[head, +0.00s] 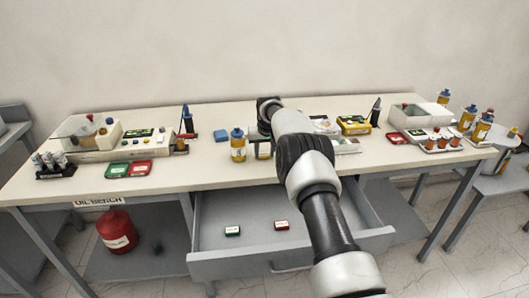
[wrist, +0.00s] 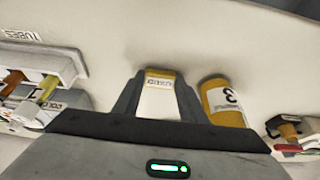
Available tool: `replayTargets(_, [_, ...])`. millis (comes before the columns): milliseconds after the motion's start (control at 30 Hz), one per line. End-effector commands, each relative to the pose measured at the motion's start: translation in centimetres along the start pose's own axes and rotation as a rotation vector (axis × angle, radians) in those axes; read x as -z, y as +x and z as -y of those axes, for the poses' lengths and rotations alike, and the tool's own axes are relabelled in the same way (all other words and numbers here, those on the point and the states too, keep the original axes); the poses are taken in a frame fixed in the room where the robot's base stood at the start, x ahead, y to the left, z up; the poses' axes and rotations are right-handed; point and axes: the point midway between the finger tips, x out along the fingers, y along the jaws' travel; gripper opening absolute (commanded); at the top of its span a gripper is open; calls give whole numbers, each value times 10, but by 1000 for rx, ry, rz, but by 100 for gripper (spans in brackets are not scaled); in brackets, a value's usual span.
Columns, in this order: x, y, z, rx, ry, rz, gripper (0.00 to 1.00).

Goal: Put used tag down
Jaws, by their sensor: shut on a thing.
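My gripper (wrist: 158,98) is shut on a white tag with a yellow top band (wrist: 159,100), held between its two dark fingers in the wrist view. The print on the band is too small to read surely. In the head view my gripper (head: 263,149) is low over the middle of the bench, partly hidden by my arm. I cannot tell whether the tag touches the bench top. A yellow bottle marked 3 (wrist: 222,102) stands just right of the fingers in the wrist view; a blue-capped yellow bottle (head: 238,147) stands left of my gripper in the head view.
Green (head: 117,170) and red (head: 140,168) trays lie on the bench's left part. An open drawer (head: 255,247) below holds a green (head: 232,231) and a red (head: 282,225) piece. Bare bench (head: 195,165) lies left of the blue-capped bottle.

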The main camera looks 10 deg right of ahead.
Motion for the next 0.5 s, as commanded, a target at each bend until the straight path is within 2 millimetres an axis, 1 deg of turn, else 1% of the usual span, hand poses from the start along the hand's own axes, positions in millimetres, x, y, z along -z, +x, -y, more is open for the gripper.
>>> replayTargets(167, [1,-1,0,0,0,-2,14])
replayTargets(333, [-1,4,0,0,0,-1,14])
replayTargets(367, [-1,3,0,0,0,-2,41])
replayTargets(433, [0,2,0,0,0,-2,53])
replayTargets(467, [-1,2,0,0,0,-1,57])
replayTargets(500, [-1,2,0,0,0,-1,57])
